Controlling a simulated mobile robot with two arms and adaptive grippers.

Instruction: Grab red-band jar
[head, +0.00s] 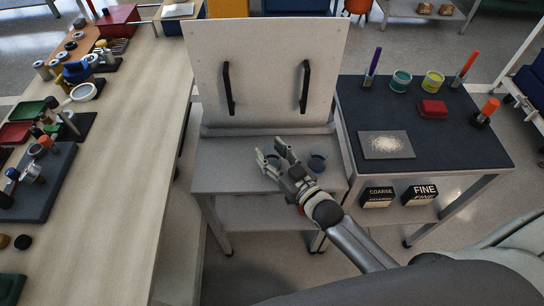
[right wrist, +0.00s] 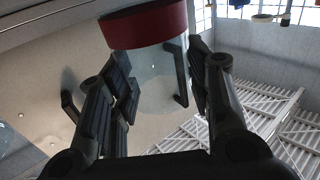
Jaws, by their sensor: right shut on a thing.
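In the right wrist view, a clear jar with a wide red band (right wrist: 146,25) is between the two fingers of my right gripper (right wrist: 160,85). The fingers are shut on its glass body. In the head view my right gripper (head: 271,155) is over the grey stand, and its fingers largely hide the jar there. I cannot tell whether the jar still touches the stand. My left gripper is not in view.
The grey stand (head: 225,165) has an upright white panel (head: 265,70) with two black handles behind the gripper. A dark-topped table (head: 375,100) with jars, markers and COARSE and FINE blocks stands right. A long bench (head: 150,130) with many small items runs along the left.

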